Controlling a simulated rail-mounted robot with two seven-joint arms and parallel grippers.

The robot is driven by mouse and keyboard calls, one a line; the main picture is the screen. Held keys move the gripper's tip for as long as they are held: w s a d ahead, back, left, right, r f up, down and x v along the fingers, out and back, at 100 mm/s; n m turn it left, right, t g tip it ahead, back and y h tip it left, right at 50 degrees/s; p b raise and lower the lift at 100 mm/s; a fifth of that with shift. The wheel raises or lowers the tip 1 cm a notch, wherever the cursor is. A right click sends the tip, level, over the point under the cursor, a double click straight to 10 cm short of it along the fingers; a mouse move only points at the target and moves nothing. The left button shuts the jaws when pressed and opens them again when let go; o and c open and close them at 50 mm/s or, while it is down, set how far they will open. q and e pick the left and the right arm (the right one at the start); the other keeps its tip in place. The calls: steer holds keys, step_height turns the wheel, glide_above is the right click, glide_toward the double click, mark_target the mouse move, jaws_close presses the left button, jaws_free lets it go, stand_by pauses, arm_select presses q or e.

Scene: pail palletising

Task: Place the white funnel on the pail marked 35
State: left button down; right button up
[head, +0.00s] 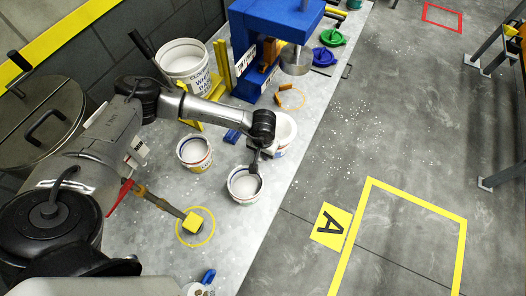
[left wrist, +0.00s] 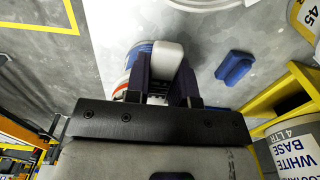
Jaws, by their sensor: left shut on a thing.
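My left gripper (head: 254,167) is shut on a pale, rounded piece, apparently part of the white funnel (left wrist: 168,57). In the head view a wide white round shape, probably the funnel (head: 286,126), shows behind my wrist, above a labelled pail (head: 281,153). My arm hides part of it, and I cannot tell whether it touches the pail. A blue-and-red striped surface (left wrist: 133,80) shows beside the held piece in the left wrist view. One open pail (head: 245,187) stands near the bench edge and another (head: 194,152) stands left of it. A pail marked 45 (left wrist: 308,14) shows in the left wrist view. No 35 is readable. My right gripper is out of view.
A large White Base pail (head: 187,62) stands at the back, by a blue press (head: 270,30). A blue block (head: 232,135) lies near my gripper.

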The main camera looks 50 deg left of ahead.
arm_select(q)
steer(key=shift+f, duration=0.3)
steer(key=shift+r, duration=0.1)
steer(key=c, duration=1)
jaws_free()
steer(key=shift+r+p, duration=0.35)
steer(key=shift+r, duration=0.1)
steer(key=shift+r+b, duration=0.3)
steer(key=shift+r, duration=5.85)
